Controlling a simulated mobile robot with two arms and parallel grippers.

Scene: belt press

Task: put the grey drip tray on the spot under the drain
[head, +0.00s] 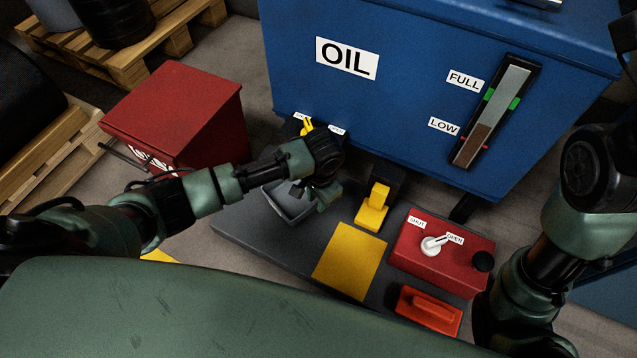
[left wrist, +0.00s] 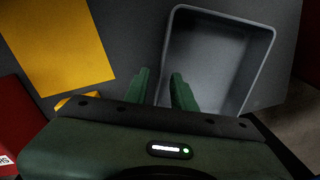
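The grey drip tray (head: 284,207) is an open, shallow box on the dark grey base plate, in front of the blue oil tank. It also shows in the left wrist view (left wrist: 222,62), empty. My left gripper (head: 322,200) is at the tray's right side in the head view, partly hiding it. In the left wrist view its two fingers (left wrist: 161,82) stand apart, one on each side of the tray's near side wall, with a gap between. The drain's yellow lever (head: 307,127) is on the tank's lower front; the arm hides the area below it. My right gripper is not in view.
A yellow square (head: 348,261) lies bare on the base plate (head: 262,250). A large red box (head: 175,112) stands left.

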